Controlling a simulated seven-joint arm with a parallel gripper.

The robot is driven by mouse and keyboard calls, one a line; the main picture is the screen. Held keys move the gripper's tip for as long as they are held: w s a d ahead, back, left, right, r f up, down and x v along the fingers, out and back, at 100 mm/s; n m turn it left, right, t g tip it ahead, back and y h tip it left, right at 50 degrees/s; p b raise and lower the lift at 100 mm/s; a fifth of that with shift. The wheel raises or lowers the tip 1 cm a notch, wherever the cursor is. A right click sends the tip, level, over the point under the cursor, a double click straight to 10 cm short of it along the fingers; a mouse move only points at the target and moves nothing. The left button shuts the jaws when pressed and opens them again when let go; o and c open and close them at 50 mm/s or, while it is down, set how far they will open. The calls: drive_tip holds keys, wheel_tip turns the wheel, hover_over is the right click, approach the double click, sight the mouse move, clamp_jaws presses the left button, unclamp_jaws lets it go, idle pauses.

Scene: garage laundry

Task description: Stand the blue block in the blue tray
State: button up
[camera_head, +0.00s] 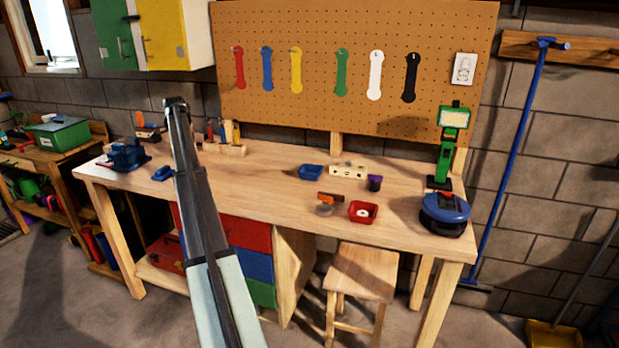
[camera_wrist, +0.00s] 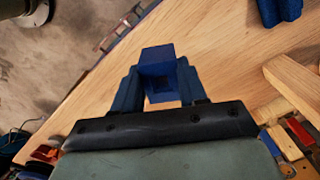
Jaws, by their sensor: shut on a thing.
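My gripper (camera_wrist: 158,82) is shut on the blue block (camera_wrist: 157,54), which sits between its two dark blue fingers in the wrist view. The block's far end sticks out past the fingertips, with the wooden bench top behind it. In the head view my arm hides most of the gripper, and I cannot make out the block for certain.
On the workbench (camera_head: 275,205), a cream block with holes (camera_head: 347,172), a dark purple cup (camera_head: 375,183) and a red tray (camera_head: 363,212) stand near the blue tray. A blue vise (camera_head: 125,155) is at the left end. A green lamp (camera_head: 446,145) stands right.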

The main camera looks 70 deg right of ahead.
drive_tip(key=s+d+m, duration=0.4)
drive_tip(key=s+d, duration=0.4)
drive_tip(key=s, duration=0.5)
drive_tip(key=s+d+r+m, duration=0.1)
drive_tip(key=s+d+m, duration=0.3)
drive_tip(key=s+d, duration=0.5)
drive_tip(key=s+d+r+m, duration=0.1)
drive_tip(key=s+d+m, duration=0.3)
drive_tip(key=s+d, duration=0.5)
drive_tip(key=shift+s, duration=4.05)
drive_tip(key=shift+d+f, duration=0.1)
drive_tip(key=shift+f, duration=4.7)
drive_tip(key=shift+f, duration=0.15)
drive_tip(key=o, duration=0.8)
drive_tip(key=shift+o, duration=0.2)
